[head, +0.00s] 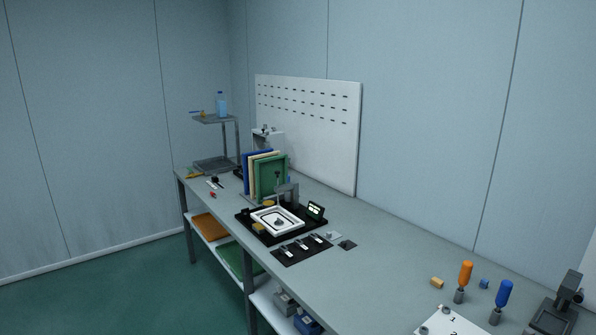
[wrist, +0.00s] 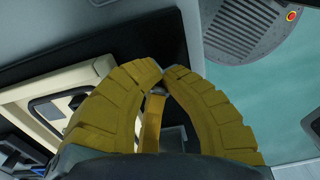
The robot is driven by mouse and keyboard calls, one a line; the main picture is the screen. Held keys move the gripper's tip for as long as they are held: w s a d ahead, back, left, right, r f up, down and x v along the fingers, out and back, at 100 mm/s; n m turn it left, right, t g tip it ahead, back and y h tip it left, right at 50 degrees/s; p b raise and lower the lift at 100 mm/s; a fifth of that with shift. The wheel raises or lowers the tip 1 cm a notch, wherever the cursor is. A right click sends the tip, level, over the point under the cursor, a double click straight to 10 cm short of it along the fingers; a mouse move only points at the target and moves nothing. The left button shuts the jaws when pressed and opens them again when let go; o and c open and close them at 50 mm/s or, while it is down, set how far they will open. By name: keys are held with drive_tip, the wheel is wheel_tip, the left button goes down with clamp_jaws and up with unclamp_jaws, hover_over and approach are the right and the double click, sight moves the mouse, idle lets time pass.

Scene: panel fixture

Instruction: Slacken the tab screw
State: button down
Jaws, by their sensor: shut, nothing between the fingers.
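The panel fixture is a black base (head: 243,216) on the bench, carrying a white frame (head: 262,218) with a small dark part (head: 278,221) inside. A yellow piece (wrist: 151,122) shows through the gap between the fingers. I cannot make out the tab screw in either view. I cannot pick out my gripper in the head view.
An orange-handled tool (head: 465,273) and a blue-handled tool (head: 503,293) stand upright at the bench's right. Upright coloured boards (head: 270,177) stand behind the fixture. A dark mat (head: 301,250) with several small parts lies in front.

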drive_tip(key=shift+w+d+b, duration=0.45)
drive_tip(key=shift+d+b, duration=0.15)
drive_tip(key=shift+b, duration=0.05)
idle(0.6)
drive_tip(key=shift+s+d+r, duration=0.1)
drive_tip(key=shift+s+d, duration=0.1)
drive_tip(key=shift+d, duration=0.05)
idle(0.4)
drive_tip(key=shift+d+r+p, duration=0.1)
drive_tip(key=shift+r+p, duration=0.55)
drive_tip(key=shift+r, duration=0.15)
wheel_tip(320, 180, up, 4)
drive_tip(key=p, duration=0.2)
drive_tip(key=shift+s+p, duration=0.1)
drive_tip(key=shift+p, duration=0.3)
drive_tip(key=shift+r, duration=0.1)
drive_tip(key=c, duration=1.9)
unclamp_jaws()
clamp_jaws()
drive_tip(key=p, duration=0.1)
drive_tip(key=r+p, duration=0.1)
drive_tip(key=p, duration=0.1)
drive_tip(key=shift+s+a, duration=0.2)
drive_tip(key=shift+a, duration=0.1)
drive_tip(key=s+a+p, duration=0.1)
drive_tip(key=p, duration=0.4)
drive_tip(key=shift+r, duration=0.15)
